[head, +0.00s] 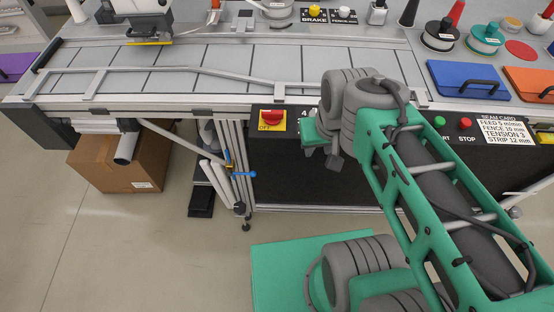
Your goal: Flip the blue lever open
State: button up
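A small blue lever (244,174) sits low under the front edge of the workbench, among pipes and fittings near the bench leg. It lies roughly crosswise in the picture, and its pivot is too small to make out. My gripper (335,161) seems to be the small dark grey part at the end of my arm, in front of the bench's dark front panel. It is to the right of the lever and well apart from it. My wrist hides most of it, so its fingers cannot be made out.
A cardboard box (118,164) stands at the left. The floor before the lever is clear.

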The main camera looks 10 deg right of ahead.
aim_at(230, 172)
jog(key=z, duration=1.15)
jog(key=k, duration=1.5)
jog(key=u, duration=1.9)
jog(key=i, duration=0.5)
jog(key=u, duration=0.1)
